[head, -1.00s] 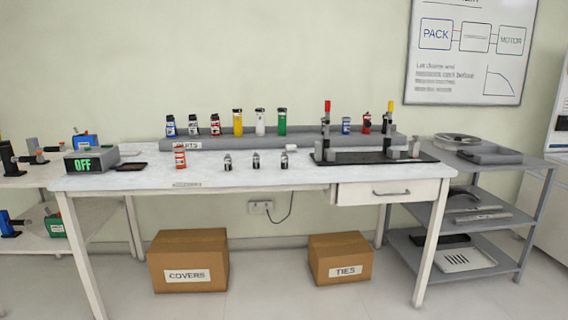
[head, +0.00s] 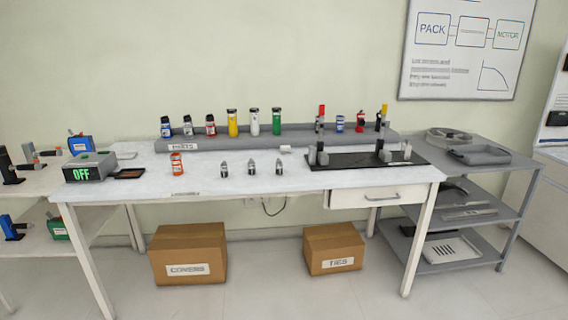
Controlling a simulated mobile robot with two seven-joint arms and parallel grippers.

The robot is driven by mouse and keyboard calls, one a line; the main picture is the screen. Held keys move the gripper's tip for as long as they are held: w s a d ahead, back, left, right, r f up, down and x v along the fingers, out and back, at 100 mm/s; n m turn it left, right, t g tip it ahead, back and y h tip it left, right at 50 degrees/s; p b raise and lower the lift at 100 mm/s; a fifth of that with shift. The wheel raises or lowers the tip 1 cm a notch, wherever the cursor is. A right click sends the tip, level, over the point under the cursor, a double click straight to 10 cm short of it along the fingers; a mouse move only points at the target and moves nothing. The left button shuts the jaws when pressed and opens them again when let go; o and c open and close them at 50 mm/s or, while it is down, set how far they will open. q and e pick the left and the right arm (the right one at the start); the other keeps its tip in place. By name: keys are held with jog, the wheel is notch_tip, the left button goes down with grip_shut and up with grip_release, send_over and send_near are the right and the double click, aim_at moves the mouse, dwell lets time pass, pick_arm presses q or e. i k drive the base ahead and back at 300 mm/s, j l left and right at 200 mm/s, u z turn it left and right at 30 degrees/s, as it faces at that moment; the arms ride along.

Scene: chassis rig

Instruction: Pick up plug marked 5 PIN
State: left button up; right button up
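Several small plugs stand upright on the workbench. Three dark-and-silver ones, a left one (head: 224,168), a middle one (head: 251,167) and a right one (head: 279,167), stand in a row near the front. An orange-red piece (head: 177,164) with a white label stands to their left. Blue (head: 166,127), dark (head: 188,126) and red (head: 211,126) labelled pieces stand on the grey parts ledge. The markings are too small to read, so I cannot tell which is 5 PIN. Neither gripper is in view.
The white workbench (head: 130,176) has a box reading OFF (head: 90,168) at left and a black fixture (head: 350,162) at right. Yellow, white and green cylinders stand on the ledge (head: 300,135). Boxes marked COVERS (head: 188,252) and TIES (head: 333,248) sit on the floor below.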

aim_at(279, 163)
jog(key=i+z, duration=0.2)
jog(key=i, duration=0.25)
jog(key=i+j+z, duration=0.2)
jog(key=i, duration=0.2)
jog(key=i+z, duration=0.2)
jog(key=i, duration=0.2)
